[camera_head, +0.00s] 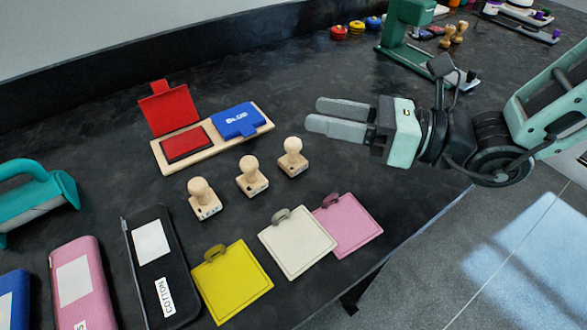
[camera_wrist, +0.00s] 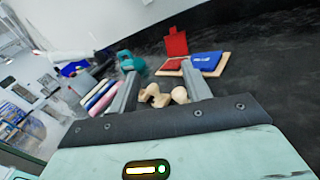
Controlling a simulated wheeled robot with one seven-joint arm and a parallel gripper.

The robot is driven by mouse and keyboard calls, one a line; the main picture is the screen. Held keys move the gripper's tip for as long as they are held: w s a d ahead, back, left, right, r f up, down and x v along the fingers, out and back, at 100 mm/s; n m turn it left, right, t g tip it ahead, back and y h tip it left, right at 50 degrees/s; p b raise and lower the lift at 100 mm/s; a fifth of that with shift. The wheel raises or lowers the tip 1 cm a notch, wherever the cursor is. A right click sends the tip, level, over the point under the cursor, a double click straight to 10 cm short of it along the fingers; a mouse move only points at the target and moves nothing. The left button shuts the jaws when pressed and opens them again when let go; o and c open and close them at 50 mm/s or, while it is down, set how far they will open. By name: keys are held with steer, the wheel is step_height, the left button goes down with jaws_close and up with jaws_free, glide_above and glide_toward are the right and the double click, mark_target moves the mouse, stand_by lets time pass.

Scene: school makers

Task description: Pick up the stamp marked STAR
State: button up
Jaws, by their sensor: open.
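Three wooden stamps with round knobs stand upright in a slanting row on the dark bench: a left stamp (camera_head: 203,199), a middle stamp (camera_head: 251,177) and a right stamp (camera_head: 292,158). Their labels are too small to read, so I cannot tell which is marked STAR. My gripper (camera_head: 332,119) is open and empty, above the bench to the right of and beyond the right stamp. In the wrist view, my gripper (camera_wrist: 160,82) shows its two fingers apart, with pale wooden stamp knobs (camera_wrist: 180,95) visible between them, farther off.
An ink pad board holds an open red pad (camera_head: 185,143) and a closed blue pad (camera_head: 238,120). Yellow (camera_head: 232,282), white (camera_head: 297,243) and pink (camera_head: 348,225) tags lie near the front edge. A black COTTON case (camera_head: 150,243) and teal tool (camera_head: 35,200) are left. A green press (camera_head: 405,40) stands behind.

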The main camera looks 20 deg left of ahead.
steer(key=b, duration=0.2)
glide_toward(281, 158)
steer(key=a+r, duration=0.3)
steer(key=shift+a, duration=0.1)
steer(key=a, duration=0.6)
steer(key=shift+w+a, duration=0.1)
steer(key=shift+a, duration=0.25)
steer(key=c, duration=1)
